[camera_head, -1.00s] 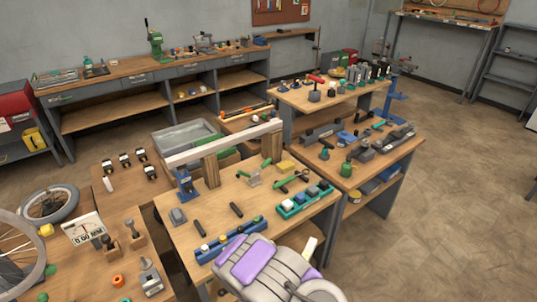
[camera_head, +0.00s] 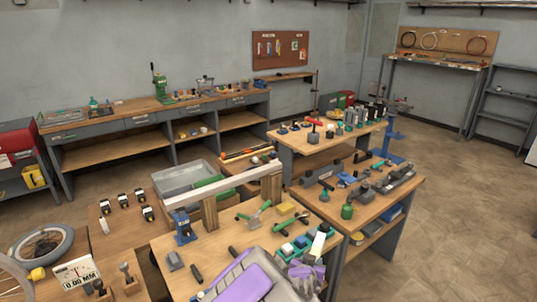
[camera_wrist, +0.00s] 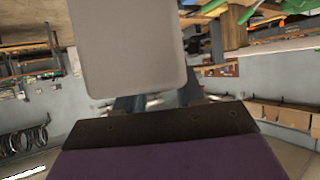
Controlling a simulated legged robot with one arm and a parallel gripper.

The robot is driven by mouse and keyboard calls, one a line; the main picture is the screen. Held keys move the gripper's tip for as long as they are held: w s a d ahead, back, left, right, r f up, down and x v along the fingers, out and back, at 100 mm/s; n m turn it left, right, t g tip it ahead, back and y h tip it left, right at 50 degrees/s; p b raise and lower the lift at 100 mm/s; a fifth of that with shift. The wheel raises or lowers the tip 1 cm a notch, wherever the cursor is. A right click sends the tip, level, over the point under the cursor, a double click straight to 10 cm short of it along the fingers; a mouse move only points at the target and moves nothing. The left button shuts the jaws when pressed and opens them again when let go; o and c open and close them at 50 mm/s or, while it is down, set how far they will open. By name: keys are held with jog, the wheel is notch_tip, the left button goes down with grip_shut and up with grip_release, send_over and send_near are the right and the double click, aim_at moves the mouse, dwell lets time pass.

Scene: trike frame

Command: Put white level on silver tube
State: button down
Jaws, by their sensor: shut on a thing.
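The white level (camera_head: 318,243) is a small pale block held up at the front of the table, right of centre in the head view. In the wrist view a large pale grey-white block (camera_wrist: 128,48), seemingly the same level, fills the upper middle. My gripper (camera_head: 313,262) is shut on it, though the fingertips are small and partly hidden. The silver tube (camera_head: 225,182) is a long, pale square bar lying across wooden uprights, behind and left of my gripper. The level is apart from the tube.
A blue vise-like tool (camera_head: 183,227) stands by the tube's left end. A yellow block (camera_head: 285,208) and green-handled tools (camera_head: 255,215) lie on the table between the tube and my gripper. A grey bin (camera_head: 186,178) is behind the tube. Another tool bench (camera_head: 395,205) stands to the right.

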notch_tip(320, 180, up, 18)
jog(key=w, duration=0.2)
jog(key=shift+d+n+y, duration=0.4)
jog(key=shift+d, duration=0.05)
